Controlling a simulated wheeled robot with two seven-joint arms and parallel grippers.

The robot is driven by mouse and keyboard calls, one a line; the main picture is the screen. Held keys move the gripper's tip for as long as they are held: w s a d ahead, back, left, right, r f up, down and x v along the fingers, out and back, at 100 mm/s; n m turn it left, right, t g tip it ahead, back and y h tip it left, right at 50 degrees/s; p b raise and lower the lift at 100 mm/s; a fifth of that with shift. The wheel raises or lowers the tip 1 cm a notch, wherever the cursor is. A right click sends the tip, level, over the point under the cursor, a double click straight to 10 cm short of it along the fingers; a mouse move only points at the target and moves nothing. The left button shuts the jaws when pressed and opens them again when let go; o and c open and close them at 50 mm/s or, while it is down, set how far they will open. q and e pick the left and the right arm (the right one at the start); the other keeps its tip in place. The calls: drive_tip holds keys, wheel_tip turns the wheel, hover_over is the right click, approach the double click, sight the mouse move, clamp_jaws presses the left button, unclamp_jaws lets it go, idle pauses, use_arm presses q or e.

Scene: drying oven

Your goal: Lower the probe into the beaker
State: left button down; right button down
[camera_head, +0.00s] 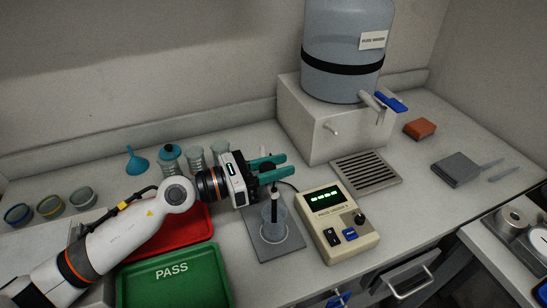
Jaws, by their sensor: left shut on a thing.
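My left gripper (284,166) reaches in from the left with its teal fingers pointing right. It is shut on the probe (274,196), which hangs upright below the fingers with a dark collar. The top of the probe is partly hidden by the fingers. The clear glass beaker (286,224) stands on a grey plate (263,247) directly under the gripper. The probe's lower part lines up with the beaker's mouth; how deep its tip sits is hard to tell. My right gripper is out of view.
A beige meter (339,222) with a lit green display stands right of the beaker. Red (194,231) and green (175,279) trays lie at left. Small beakers and a blue funnel (137,163) stand behind.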

use_arm(q)
drive_tip(key=shift+s+d+f, duration=0.1)
drive_tip(key=shift+s+f, duration=0.1)
drive_tip(key=shift+f, duration=0.05)
drive_tip(key=c, duration=1.1)
unclamp_jaws()
drive_tip(key=shift+r, duration=0.15)
drive_tip(key=b+v, duration=0.5)
drive_tip(key=v, duration=0.7)
